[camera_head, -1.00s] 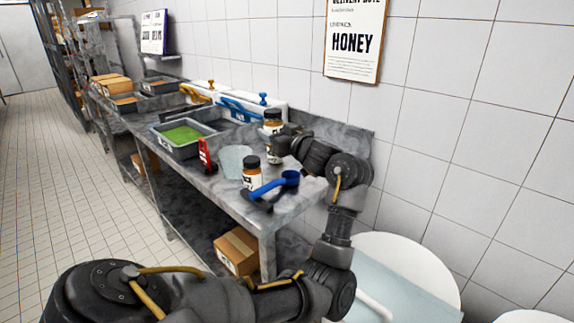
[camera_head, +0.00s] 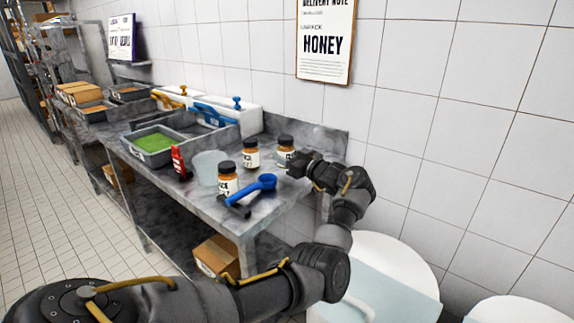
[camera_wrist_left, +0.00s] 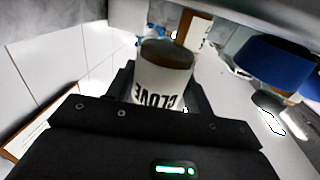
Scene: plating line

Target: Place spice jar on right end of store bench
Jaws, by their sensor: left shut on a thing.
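The spice jar (camera_head: 284,146), with a dark lid and white label, is at the right end of the grey store bench (camera_head: 205,204), near the wall. My left gripper (camera_head: 293,165) is shut on it from the right. The left wrist view shows the jar (camera_wrist_left: 160,78) between the fingers, its label reading CLOVE upside down. The jar looks upright; I cannot tell whether its base touches the bench. Two similar jars stand to its left, one close by (camera_head: 251,154) and one nearer the front (camera_head: 228,183). My right gripper is not in view.
A clear container (camera_head: 207,166), a red item (camera_head: 179,162) and a tray with green contents (camera_head: 155,143) stand further left. White round-topped bins (camera_head: 398,262) stand beyond the bench's right end.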

